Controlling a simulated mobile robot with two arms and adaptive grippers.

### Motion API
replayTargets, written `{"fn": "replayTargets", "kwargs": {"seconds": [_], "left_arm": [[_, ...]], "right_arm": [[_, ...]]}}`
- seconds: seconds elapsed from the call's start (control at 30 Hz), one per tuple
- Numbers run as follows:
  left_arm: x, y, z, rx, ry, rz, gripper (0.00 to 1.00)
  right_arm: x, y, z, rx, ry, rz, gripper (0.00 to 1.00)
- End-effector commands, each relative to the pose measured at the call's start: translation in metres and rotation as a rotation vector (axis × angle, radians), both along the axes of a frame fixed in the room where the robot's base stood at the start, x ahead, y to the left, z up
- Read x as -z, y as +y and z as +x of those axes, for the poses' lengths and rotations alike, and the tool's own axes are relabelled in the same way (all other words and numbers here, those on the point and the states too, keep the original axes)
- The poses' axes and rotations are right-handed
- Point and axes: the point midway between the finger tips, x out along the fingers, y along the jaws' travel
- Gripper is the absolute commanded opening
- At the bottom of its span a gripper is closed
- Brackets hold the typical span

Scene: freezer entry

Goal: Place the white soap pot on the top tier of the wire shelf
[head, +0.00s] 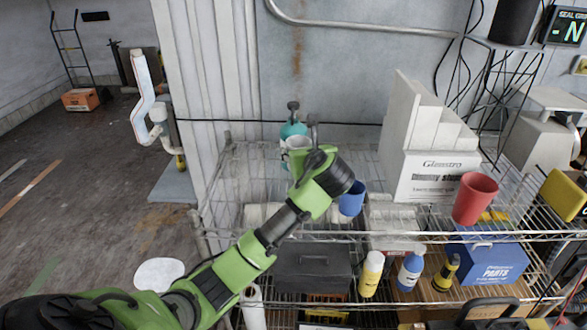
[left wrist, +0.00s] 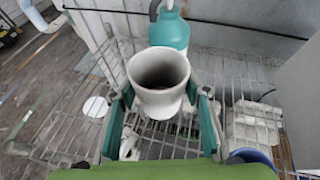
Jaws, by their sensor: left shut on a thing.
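The white soap pot (left wrist: 158,98) is round and open at the top. In the left wrist view it stands roughly upright between the teal fingers of my left gripper (left wrist: 160,92), which is shut on it. In the head view the pot (head: 297,143) shows only in part behind my left gripper (head: 303,160), over the back left of the wire shelf's top tier (head: 245,185). Whether its base touches the wires is hidden. A teal bottle with a pump (head: 293,128) stands just behind the pot. My right gripper is not in view.
A blue cup (head: 352,200) stands close right of my left gripper. A white box (head: 438,178) and a red cup (head: 474,198) are farther right on the top tier. Bare wires show left of the pot. Bottles and a blue parts box (head: 490,263) are on a lower tier.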

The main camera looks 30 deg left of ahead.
Motion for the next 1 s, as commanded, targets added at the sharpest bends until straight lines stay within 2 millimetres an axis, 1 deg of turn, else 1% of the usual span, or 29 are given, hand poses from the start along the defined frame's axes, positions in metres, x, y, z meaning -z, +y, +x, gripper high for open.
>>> {"fn": "replayTargets", "kwargs": {"seconds": [0.03, 0.1, 0.23, 0.47, 0.63, 0.73, 1.0], "left_arm": [[0.011, 0.008, 0.005, -0.003, 0.008, 0.001, 0.22], [0.025, 0.016, 0.011, -0.001, 0.006, 0.000, 0.22], [0.044, 0.028, 0.022, 0.000, 0.004, -0.001, 0.22], [0.060, 0.039, 0.030, 0.000, 0.002, -0.001, 0.22], [0.084, 0.038, 0.031, 0.002, 0.004, -0.001, 0.22], [0.090, 0.039, 0.031, 0.001, 0.002, -0.001, 0.22], [0.091, 0.039, 0.031, 0.001, 0.001, 0.000, 0.22]], "right_arm": [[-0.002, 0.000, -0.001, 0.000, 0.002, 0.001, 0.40], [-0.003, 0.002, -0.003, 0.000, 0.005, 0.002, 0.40], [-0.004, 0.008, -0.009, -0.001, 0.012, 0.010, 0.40], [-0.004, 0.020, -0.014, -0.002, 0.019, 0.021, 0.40], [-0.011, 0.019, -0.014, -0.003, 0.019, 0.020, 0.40], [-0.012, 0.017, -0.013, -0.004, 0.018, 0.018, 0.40], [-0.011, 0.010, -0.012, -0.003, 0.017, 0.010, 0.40]]}}
